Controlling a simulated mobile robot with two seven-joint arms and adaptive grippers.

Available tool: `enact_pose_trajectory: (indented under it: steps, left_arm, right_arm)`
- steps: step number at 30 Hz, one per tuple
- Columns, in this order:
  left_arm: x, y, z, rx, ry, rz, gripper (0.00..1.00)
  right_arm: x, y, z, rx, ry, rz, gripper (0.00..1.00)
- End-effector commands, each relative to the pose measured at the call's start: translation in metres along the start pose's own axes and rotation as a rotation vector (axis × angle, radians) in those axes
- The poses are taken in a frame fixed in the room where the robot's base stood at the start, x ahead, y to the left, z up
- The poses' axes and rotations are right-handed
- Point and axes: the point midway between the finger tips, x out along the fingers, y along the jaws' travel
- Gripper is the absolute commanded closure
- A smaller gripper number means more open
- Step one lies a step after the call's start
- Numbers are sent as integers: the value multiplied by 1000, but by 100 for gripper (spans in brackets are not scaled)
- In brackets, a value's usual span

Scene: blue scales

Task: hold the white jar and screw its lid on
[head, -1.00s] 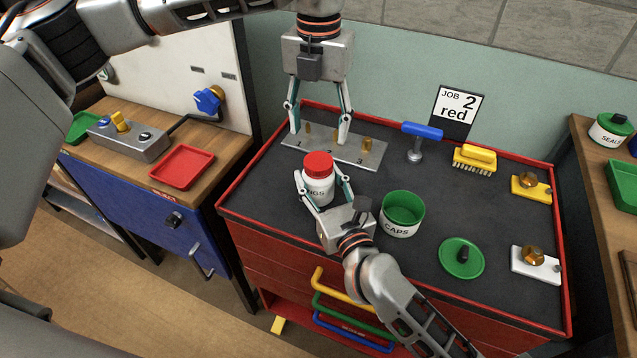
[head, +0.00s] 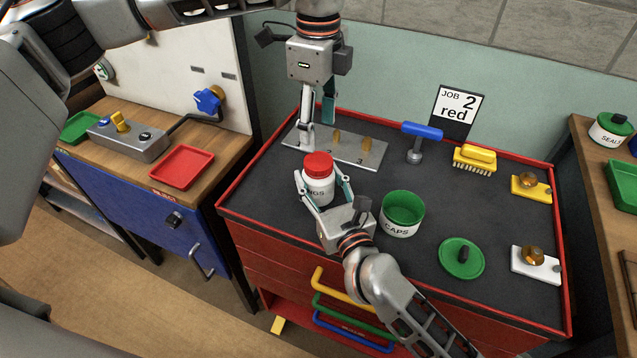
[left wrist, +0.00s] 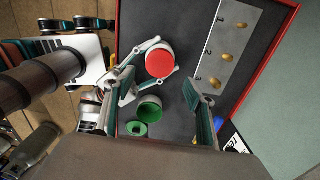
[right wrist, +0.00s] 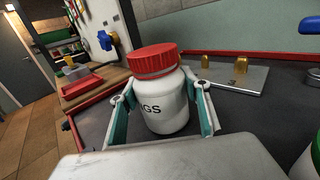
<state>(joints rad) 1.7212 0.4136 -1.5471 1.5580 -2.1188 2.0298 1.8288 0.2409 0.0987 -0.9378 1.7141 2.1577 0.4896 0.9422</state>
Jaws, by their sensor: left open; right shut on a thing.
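The white jar (head: 318,187) stands upright on the dark bench top, with lettering ending in "NGS" on its side. The red lid (head: 318,163) sits on its mouth; whether it is screwed tight I cannot tell. In the right wrist view the jar (right wrist: 165,108) and lid (right wrist: 153,60) are close up. My right gripper (head: 325,190) is shut around the jar's body, one finger on each side. My left gripper (head: 317,133) is open and empty above the metal plate, behind the jar. The left wrist view shows the lid (left wrist: 160,63) between its spread fingers, farther down.
A numbered metal plate (head: 365,163) with brass pegs lies behind the jar. A blue-handled tool (head: 421,131) and yellow brush (head: 474,159) stand farther back.

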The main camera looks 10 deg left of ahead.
Motion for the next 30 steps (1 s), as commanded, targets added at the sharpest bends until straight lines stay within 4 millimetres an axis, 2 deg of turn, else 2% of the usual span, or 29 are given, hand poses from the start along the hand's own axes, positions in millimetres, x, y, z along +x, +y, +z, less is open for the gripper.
enact_pose_trajectory:
  steps: [14,17,30]
  left_arm:
    - [3,0,0,-24,0,0,45]
    - [11,0,0,-24,-1,1,45]
    - [71,0,0,-22,0,1,45]
  right_arm:
    - [0,0,0,0,1,0,100]
    - [0,0,0,0,1,0,100]
    - [0,0,0,0,1,0,100]
